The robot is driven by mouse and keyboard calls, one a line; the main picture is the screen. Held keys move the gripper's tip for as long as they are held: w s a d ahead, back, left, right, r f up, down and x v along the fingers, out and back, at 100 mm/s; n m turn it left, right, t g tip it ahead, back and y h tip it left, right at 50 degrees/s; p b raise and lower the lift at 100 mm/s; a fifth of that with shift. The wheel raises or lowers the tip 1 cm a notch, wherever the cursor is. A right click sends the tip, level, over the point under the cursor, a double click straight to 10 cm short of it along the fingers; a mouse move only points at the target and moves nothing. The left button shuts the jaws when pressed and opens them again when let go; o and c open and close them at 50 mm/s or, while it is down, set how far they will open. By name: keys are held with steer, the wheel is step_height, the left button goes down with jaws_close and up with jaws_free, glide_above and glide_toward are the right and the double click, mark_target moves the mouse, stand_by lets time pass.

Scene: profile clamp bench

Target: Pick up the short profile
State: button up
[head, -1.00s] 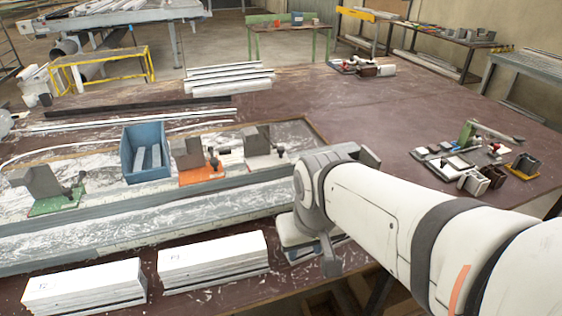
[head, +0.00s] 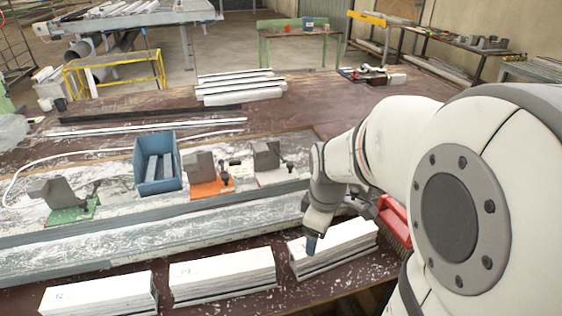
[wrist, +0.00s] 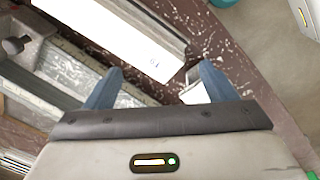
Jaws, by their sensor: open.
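Three white-topped profile stacks lie along the front of the bench: left (head: 100,293), middle (head: 222,272) and right (head: 345,238). Two short grey pieces (head: 152,168) stand in a blue bin (head: 168,183); which thing is the short profile I cannot tell for sure. My gripper (head: 312,243) points down at the left end of the right stack. In the wrist view my gripper (wrist: 160,78) has its blue fingers apart, with nothing visible held. A white marked profile (wrist: 125,38) lies beyond the fingertips there. Contact cannot be judged.
Green (head: 68,212), orange (head: 212,187) and grey (head: 275,174) clamp bases stand on the pale bed behind the stacks. A red-handled brush (head: 392,212) lies right of the right stack. Long profiles (head: 240,88) lie farther back.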

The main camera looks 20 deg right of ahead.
mark_target(334, 236)
steer(key=w+d+f+n+p, duration=0.1)
steer(key=d+n, duration=0.1)
steer(key=n, duration=0.1)
steer(key=w+d+f+n+p, duration=0.1)
steer(key=w+d+n, duration=0.1)
steer(key=n, duration=0.1)
steer(key=w+d+f+n+g+p, duration=0.1)
steer(key=d+n, duration=0.1)
steer(key=shift+w+d+f+n, duration=0.15)
steer(key=shift+f+n, duration=0.25)
steer(key=shift+w+d+f+n, duration=0.1)
steer(key=shift+d+f+n, duration=0.1)
steer(key=shift+f+n, duration=0.15)
step_height(334, 236, down, 2)
steer(key=shift+d+f+n+p, duration=0.1)
steer(key=shift+f+n+p, duration=0.05)
steer(key=shift+n+p, duration=0.15)
steer(key=shift+w+d+f+p, duration=0.15)
steer(key=shift+f+p, duration=0.15)
steer(key=shift+f, duration=1.1)
steer(key=shift+w+f+p, duration=0.15)
steer(key=shift+f+p, duration=0.15)
steer(key=shift+f, duration=1.1)
steer(key=shift+c, duration=0.2)
steer(key=c, duration=1.1)
steer(key=shift+c, duration=0.4)
steer(key=shift+r, duration=0.15)
